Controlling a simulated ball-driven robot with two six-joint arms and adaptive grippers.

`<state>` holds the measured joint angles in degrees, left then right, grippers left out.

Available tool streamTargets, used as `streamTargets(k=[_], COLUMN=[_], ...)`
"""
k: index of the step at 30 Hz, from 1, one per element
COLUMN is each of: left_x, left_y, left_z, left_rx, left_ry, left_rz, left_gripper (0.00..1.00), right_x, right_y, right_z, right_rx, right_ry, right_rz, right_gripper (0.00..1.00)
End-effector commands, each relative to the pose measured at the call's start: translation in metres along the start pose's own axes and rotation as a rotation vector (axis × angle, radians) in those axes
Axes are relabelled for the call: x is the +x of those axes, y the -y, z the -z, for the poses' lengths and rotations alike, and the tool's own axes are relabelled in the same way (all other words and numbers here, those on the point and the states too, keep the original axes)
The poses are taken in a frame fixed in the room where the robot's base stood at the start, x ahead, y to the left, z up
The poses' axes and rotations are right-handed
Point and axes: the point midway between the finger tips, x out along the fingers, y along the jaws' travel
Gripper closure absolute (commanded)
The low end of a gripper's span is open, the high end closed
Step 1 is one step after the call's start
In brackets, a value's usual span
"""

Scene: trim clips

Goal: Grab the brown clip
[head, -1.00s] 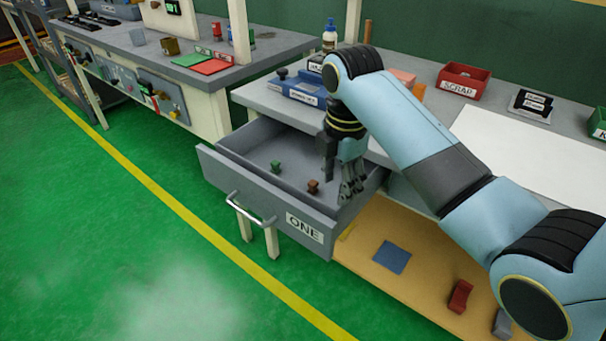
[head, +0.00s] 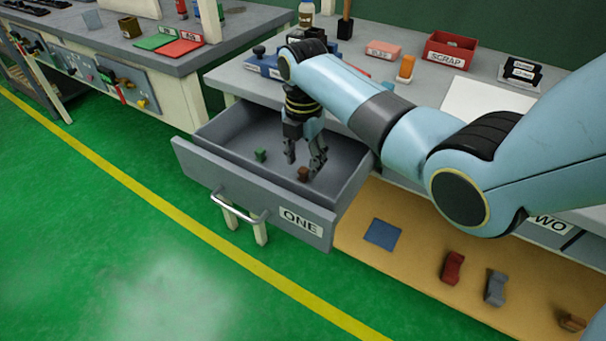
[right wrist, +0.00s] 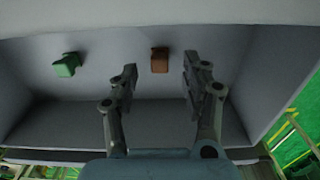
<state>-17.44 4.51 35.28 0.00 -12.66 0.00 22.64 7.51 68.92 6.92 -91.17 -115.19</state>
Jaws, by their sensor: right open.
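The brown clip (head: 303,174) lies on the floor of the open drawer labelled ONE (head: 255,200). In the right wrist view the brown clip (right wrist: 160,60) shows ahead, between the lines of the two fingers. My right gripper (head: 304,168) is open, points down into the drawer and is close to the brown clip. In the right wrist view my right gripper's fingers (right wrist: 160,80) are spread with nothing between them. A green clip (head: 261,155) lies to the left in the drawer and also shows in the right wrist view (right wrist: 67,64). My left gripper is not in view.
The drawer walls surround the gripper. A lower shelf (head: 400,270) carries a blue square (head: 382,234), a red part (head: 453,267) and a grey part (head: 496,288).

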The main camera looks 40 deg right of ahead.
Motion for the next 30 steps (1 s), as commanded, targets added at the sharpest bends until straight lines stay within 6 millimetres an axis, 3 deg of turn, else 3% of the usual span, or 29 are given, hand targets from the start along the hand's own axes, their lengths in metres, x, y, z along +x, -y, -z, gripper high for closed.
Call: streamTargets(k=[4, 12, 21, 30], left_x=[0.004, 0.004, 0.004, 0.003], left_y=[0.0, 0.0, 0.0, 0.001], left_z=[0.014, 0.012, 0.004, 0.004], left_rx=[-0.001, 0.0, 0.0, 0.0], left_ry=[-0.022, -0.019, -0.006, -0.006], left_rz=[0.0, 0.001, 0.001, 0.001], left_gripper=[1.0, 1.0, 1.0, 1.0], right_x=[0.018, 0.021, 0.02, 0.018], right_y=[0.0, 0.0, 0.0, 0.0], right_z=[0.001, 0.001, 0.001, 0.001], right_rx=[-0.001, -0.001, 0.0, 0.0], right_ry=[-0.001, 0.0, 0.0, 0.0], right_rz=[0.0, -0.002, -0.001, -0.002], right_gripper=[0.53, 0.53, 0.92, 0.92])
